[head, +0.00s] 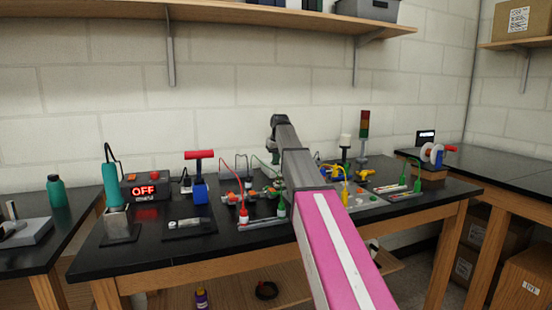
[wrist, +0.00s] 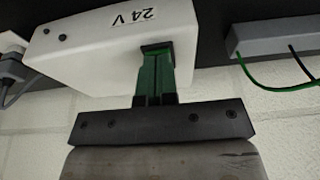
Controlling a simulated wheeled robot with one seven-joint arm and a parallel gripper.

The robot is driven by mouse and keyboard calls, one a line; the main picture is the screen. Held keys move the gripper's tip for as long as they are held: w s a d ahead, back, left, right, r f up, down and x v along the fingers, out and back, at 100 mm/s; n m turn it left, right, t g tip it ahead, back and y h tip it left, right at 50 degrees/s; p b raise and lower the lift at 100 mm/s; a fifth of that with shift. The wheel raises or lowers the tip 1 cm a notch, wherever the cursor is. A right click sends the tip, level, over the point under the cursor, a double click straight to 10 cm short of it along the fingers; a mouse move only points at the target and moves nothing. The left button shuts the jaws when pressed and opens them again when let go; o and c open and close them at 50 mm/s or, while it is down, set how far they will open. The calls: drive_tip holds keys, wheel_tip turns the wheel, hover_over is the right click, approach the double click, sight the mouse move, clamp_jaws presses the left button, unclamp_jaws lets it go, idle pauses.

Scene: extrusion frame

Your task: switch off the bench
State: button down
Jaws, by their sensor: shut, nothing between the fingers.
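In the wrist view, my gripper (wrist: 157,50) has its green fingers together with nothing between them. The fingertips are at the face of a white box (wrist: 105,45) marked "24 V", which appears upside down. A dark patch shows at the tips; I cannot tell whether it is a switch or whether they press on it. In the head view, my arm reaches over the bench (head: 190,252) and hides most of the gripper and the box. A soldering station (head: 152,209) at the bench's left shows "OFF" in red. A stack light (head: 364,128) stands at the back right.
Shelves (head: 215,10) hang above.

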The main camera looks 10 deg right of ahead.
drive_tip(key=shift+w, duration=0.1)
drive_tip(key=shift+w+a+r, duration=0.15)
drive_tip(key=shift+w+r, duration=0.1)
drive_tip(key=shift+w, duration=0.4)
drive_tip(key=shift+r, duration=0.15)
drive_tip(key=shift+w+r, duration=0.1)
drive_tip(key=shift+r, duration=0.25)
wheel_tip(320, 180, up, 3)
drive_tip(key=shift+f, duration=0.15)
drive_tip(key=s+v, duration=0.2)
drive_tip(key=v, duration=0.8)
drive_tip(key=shift+f, duration=0.15)
